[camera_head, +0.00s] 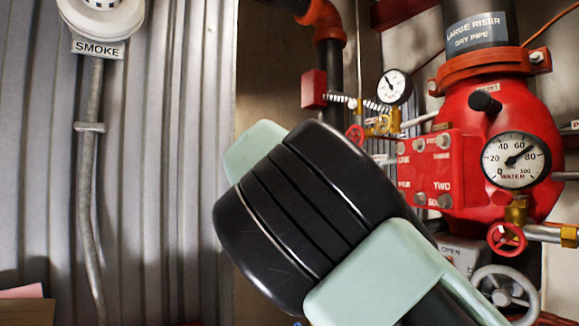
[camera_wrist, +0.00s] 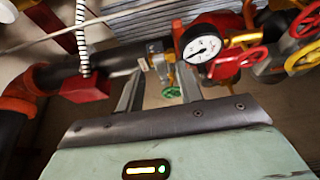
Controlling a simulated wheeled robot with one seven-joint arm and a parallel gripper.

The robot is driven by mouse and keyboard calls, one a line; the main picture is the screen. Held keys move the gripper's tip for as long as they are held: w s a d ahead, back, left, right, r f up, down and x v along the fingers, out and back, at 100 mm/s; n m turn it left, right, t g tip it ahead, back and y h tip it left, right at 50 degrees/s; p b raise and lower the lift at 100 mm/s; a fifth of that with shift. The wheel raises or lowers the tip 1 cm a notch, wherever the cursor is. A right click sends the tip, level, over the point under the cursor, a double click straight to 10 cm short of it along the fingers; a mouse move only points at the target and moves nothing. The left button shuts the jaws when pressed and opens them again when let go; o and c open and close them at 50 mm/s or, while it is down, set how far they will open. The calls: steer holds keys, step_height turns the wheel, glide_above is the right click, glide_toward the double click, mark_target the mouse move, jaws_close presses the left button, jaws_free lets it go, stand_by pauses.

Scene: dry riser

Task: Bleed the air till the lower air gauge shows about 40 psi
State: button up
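A small white-faced gauge (camera_head: 395,87) with a black rim sits beside brass fittings (camera_head: 382,122) in the head view. Its needle points up and left; its numbers and label are too small to read. A similar gauge (camera_wrist: 202,45) shows in the wrist view, tilted, also unreadable. My gripper (camera_wrist: 158,82) shows two grey fingers spread apart with nothing between their tips. A small green handwheel (camera_wrist: 171,92) appears in the gap, beyond the fingers, with no visible contact. In the head view my arm hides the gripper.
The large red riser valve (camera_head: 485,110) carries a gauge marked WATER (camera_head: 516,160), its needle between 60 and 80. Handwheels, a red one (camera_wrist: 240,62) and a yellow one (camera_wrist: 303,27), sit right. A red box (camera_wrist: 86,88) and dark pipe are left.

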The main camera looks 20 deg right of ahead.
steer(key=b+v, duration=0.5)
steer(key=v, duration=0.7)
steer(key=shift+s+a, duration=0.2)
steer(key=shift+a, duration=0.15)
